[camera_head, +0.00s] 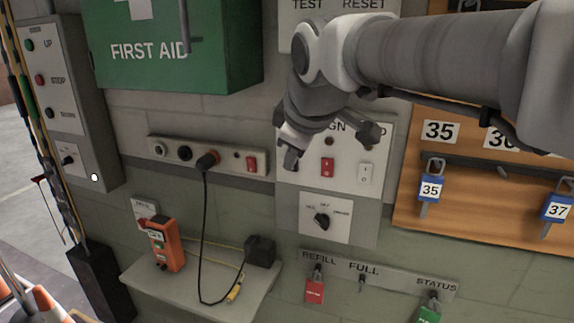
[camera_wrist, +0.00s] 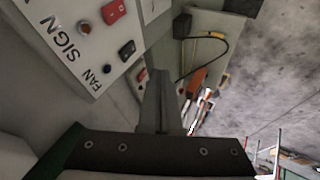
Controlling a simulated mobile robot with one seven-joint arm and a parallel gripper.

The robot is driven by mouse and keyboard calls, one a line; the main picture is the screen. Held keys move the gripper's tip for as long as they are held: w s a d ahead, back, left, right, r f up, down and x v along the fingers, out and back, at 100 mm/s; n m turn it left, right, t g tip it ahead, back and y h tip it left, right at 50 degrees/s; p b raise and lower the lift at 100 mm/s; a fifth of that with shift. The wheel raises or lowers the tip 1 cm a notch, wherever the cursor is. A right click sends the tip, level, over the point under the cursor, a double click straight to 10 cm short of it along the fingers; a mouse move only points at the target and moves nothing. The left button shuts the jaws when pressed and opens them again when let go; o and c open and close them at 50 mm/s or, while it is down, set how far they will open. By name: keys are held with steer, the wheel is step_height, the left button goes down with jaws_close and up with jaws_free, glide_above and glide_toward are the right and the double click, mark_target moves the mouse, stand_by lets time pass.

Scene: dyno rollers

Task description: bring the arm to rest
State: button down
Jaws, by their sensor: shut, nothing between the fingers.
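My arm reaches in from the upper right in the head view. My gripper (camera_head: 290,158) points down and hangs in front of the grey switch panel (camera_head: 345,190), over its left part. The fingers are together and hold nothing. In the wrist view my gripper's fingers (camera_wrist: 160,85) show as one closed dark shape in the middle. The panel, with its lettering "FAN" and "SIGN", shows tilted at the upper left of the wrist view. Whether the fingertips touch the panel cannot be told.
A green first aid box (camera_head: 225,60) juts out at the upper left. A power strip (camera_head: 220,160) with a black plug sits below it. A shelf (camera_head: 200,290) holds an orange device (camera_head: 165,245) and a black block (camera_head: 261,250). A wooden key board (camera_head: 480,220) hangs at right.

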steer(key=s+d+f+m+g+h, duration=0.1)
steer(key=s+d+f+m, duration=0.5)
steer(key=s, duration=0.3)
steer(key=s+d+f+m+g, duration=0.1)
steer(key=s+d+f+m, duration=0.6)
steer(key=s, duration=0.3)
steer(key=shift+f+h, duration=0.4)
